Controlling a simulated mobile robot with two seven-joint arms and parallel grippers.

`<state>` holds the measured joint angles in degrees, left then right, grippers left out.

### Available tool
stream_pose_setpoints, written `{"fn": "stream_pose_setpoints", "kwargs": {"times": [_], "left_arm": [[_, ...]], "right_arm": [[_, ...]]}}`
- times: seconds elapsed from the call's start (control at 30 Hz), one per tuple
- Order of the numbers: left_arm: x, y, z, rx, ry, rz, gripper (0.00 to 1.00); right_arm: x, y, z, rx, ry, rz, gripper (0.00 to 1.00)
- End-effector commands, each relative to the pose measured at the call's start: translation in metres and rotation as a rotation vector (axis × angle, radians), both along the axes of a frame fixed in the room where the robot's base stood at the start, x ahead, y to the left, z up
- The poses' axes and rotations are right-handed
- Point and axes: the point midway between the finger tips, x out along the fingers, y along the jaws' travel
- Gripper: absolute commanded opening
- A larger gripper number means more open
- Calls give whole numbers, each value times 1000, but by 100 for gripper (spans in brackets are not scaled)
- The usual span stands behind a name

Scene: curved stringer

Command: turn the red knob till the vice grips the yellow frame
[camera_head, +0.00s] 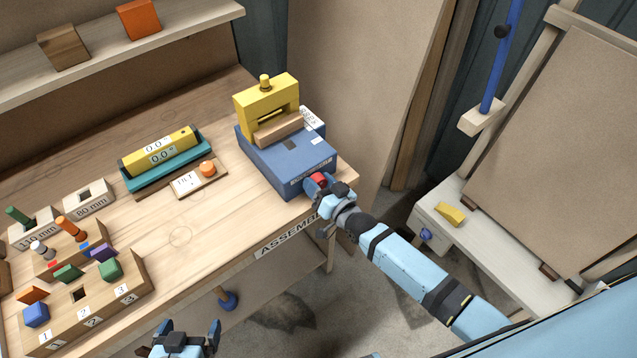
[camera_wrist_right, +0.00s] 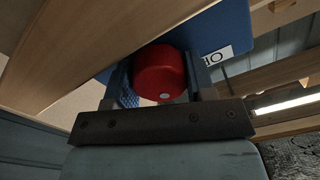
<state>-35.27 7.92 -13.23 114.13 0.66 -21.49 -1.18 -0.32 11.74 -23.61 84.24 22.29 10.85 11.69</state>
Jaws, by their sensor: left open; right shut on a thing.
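The red knob (camera_head: 318,179) is on the near face of the blue vice base (camera_head: 285,160), at the right end of the bench. My right gripper (camera_head: 326,192) is shut on the knob. In the right wrist view the red knob (camera_wrist_right: 160,72) sits between the two fingers, with a small pale dot on its face. The yellow frame (camera_head: 266,105) stands upright on the vice, with a wooden block (camera_head: 279,129) at its near side. Whether the block touches the frame is hard to tell. My left gripper (camera_head: 186,338) is open and empty at the bottom, in front of the bench.
A teal holder with a yellow level (camera_head: 160,148) and a tilt plate with an orange knob (camera_head: 207,168) stand left of the vice. Wooden trays with several coloured pieces (camera_head: 75,290) are at far left. The middle front of the bench is clear.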

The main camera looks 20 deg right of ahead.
Motion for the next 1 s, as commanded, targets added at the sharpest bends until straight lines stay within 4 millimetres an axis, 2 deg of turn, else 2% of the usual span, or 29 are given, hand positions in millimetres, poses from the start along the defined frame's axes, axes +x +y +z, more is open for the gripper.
{"fn": "stream_pose_setpoints", "kwargs": {"times": [0.33, 0.87, 0.9, 0.93, 1.0], "left_arm": [[-1, -2, -2, -3, 2, -3, 100], [0, -2, -2, -2, 2, -2, 100], [0, -2, -2, -2, 1, -2, 100], [0, -2, -2, -2, 1, -2, 100], [0, -1, -2, -2, 1, -2, 100]], "right_arm": [[0, 0, -1, 125, 46, 0, 26], [0, 0, -1, 145, 55, 1, 26], [0, 0, -1, 145, 55, 1, 57], [0, 0, -1, 145, 55, 1, 61], [0, 0, -1, 145, 54, 0, 61]]}}
